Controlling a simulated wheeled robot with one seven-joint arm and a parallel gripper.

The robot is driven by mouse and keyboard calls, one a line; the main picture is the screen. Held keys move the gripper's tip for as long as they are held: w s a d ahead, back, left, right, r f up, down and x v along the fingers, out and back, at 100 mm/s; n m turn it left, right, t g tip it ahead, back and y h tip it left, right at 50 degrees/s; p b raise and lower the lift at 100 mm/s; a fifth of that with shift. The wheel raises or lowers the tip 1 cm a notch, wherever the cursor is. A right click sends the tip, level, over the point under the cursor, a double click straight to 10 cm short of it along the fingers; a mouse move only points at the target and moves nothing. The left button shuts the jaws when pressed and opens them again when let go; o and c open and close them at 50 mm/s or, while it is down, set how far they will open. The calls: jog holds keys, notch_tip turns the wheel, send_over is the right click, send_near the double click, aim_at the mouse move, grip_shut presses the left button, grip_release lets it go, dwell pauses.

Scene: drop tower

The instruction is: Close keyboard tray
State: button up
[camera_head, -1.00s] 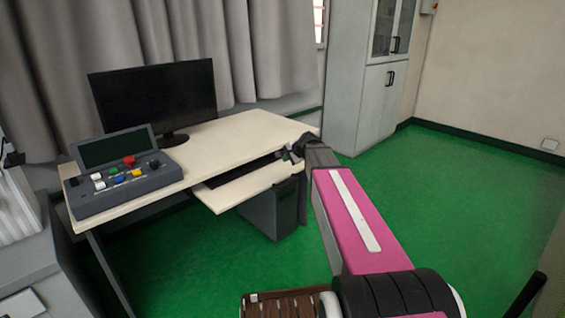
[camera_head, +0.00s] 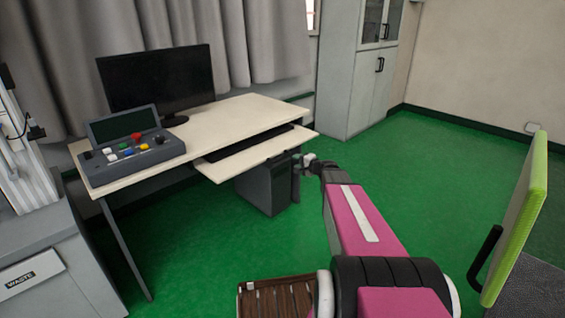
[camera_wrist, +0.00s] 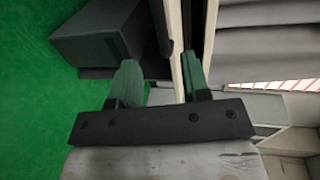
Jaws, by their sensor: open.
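The cream keyboard tray (camera_head: 240,163) is pulled out from under the front of the desk (camera_head: 232,118). A black keyboard (camera_head: 247,143) lies on it. My gripper (camera_head: 303,162) is near the tray's right end, slightly below it in the head view. In the wrist view my gripper (camera_wrist: 160,78) has its two green fingers spread apart. A pale edge that looks like the tray (camera_wrist: 178,80) runs close to the right finger, between the two. I cannot tell whether they touch.
A dark computer tower (camera_head: 266,187) stands under the tray and also shows in the wrist view (camera_wrist: 100,35). A monitor (camera_head: 158,80) and a button console (camera_head: 130,148) stand on the desk. A green-edged panel (camera_head: 520,220) is at right. Green floor lies open beyond my arm.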

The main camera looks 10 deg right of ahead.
aim_at(283, 158)
jog(key=x, duration=1)
jog(key=shift+w+a+f, duration=0.1)
jog(key=shift+w+a, duration=0.1)
